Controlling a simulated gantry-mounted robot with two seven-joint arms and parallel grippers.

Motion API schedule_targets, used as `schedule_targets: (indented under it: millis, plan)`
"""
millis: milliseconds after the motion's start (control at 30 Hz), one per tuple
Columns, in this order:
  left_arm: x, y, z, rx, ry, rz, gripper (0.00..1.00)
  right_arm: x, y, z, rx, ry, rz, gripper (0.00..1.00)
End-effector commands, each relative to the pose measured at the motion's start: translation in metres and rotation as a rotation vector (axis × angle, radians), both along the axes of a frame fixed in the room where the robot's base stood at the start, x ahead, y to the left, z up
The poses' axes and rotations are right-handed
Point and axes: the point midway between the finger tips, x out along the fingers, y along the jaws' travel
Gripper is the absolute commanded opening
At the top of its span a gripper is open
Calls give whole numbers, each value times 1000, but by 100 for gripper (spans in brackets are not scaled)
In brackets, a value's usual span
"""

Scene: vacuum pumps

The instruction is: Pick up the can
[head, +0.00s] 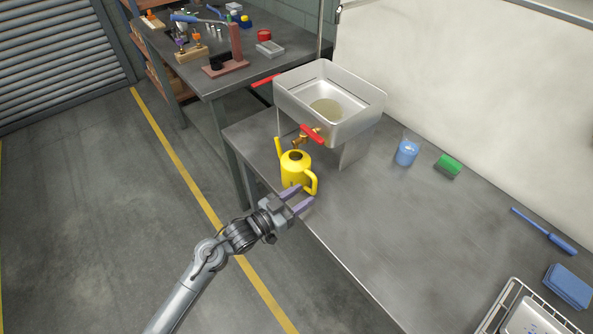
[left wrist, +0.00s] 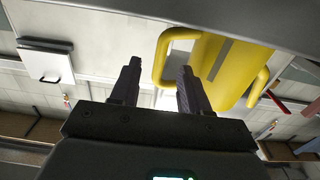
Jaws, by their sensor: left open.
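The yellow can (head: 294,171), a watering can with a spout at its left and a handle at its lower right, stands upright on the metal bench near its left edge. My left gripper (head: 302,199) is open just in front of the can, close to its handle. In the left wrist view the can (left wrist: 228,62) fills the upper right, and its looped handle (left wrist: 163,58) lies ahead of the two apart fingers (left wrist: 156,78). I cannot tell whether a finger touches the handle. My right gripper is not in view.
A metal basin (head: 348,122) with a red-handled tap (head: 313,134) stands behind the can. A blue-lidded jar (head: 406,153), a green sponge (head: 449,163) and a blue brush (head: 547,234) lie further right. The bench's middle (head: 390,220) is clear.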

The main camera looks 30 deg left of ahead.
Motion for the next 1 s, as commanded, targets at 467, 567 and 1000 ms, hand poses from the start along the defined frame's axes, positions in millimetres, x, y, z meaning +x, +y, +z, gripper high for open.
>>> schedule_targets:
  millis: [467, 567, 1000]
  plan:
    - [40, -19, 2, -1, 0, 1, 46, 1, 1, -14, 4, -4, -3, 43]
    - [48, -22, 2, 0, 0, 1, 46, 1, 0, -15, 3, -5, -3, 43]
    - [51, -24, 3, 1, 0, 1, 26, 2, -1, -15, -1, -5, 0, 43]
